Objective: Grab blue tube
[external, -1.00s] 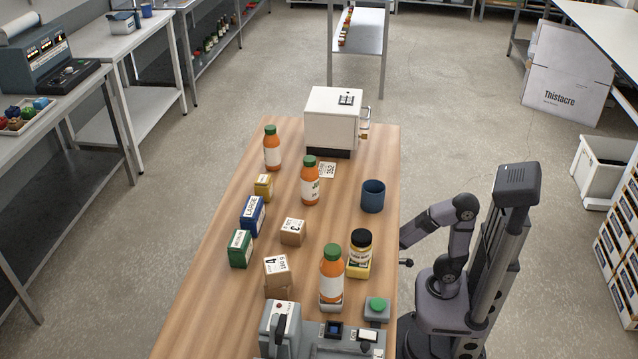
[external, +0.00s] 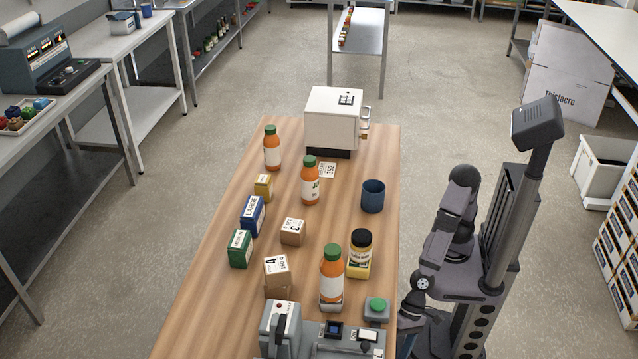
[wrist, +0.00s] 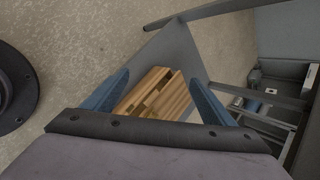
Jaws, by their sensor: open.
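A short dark blue open-topped cylinder (external: 373,197), the likeliest blue tube, stands upright on the wooden table near its right edge. My gripper shows in the wrist view (wrist: 158,88) with two blue fingers spread apart and nothing between them. In the external view my arm hangs down beside the table's right edge, well nearer the camera than the cylinder; its fingertips cannot be made out there. The cylinder cannot be identified for sure in the wrist view.
On the table (external: 190,325) are orange bottles (external: 310,183), a yellow jar (external: 359,254), several small boxes (external: 252,216), a white machine (external: 334,120) and a grey device (external: 330,342). A smaller blue cylinder (external: 146,10) stands on a back bench. Wooden slats (wrist: 158,95) show below my gripper.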

